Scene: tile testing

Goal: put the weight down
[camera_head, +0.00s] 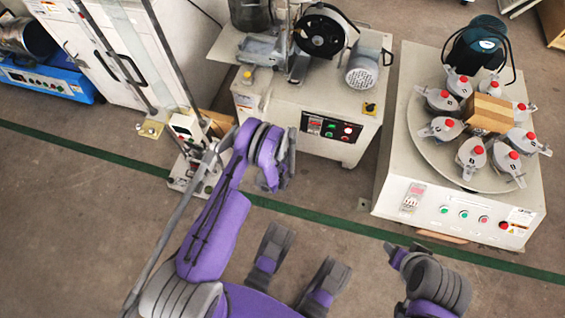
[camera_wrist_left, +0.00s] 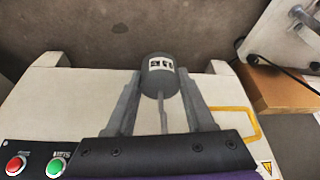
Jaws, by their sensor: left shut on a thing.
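The weight (camera_wrist_left: 158,78) is a dark grey cylinder with a white label, in the left wrist view. My left gripper (camera_wrist_left: 160,92) is shut on it, with one grey finger at each side. The weight shows in front of the far edge of a white machine top (camera_wrist_left: 42,98). A thin rod shows below the weight, between the fingers. I cannot tell whether the weight touches anything. In the head view my left arm reaches beside a small white stand with posts (camera_head: 183,184), and the fingers and weight cannot be made out.
The machine top has a yellow outline (camera_wrist_left: 253,118) at right and red and green buttons at front left. A cardboard box (camera_wrist_left: 284,90) and a cable lie to the right. A jar-mill machine (camera_head: 447,208) stands at right in the head view.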

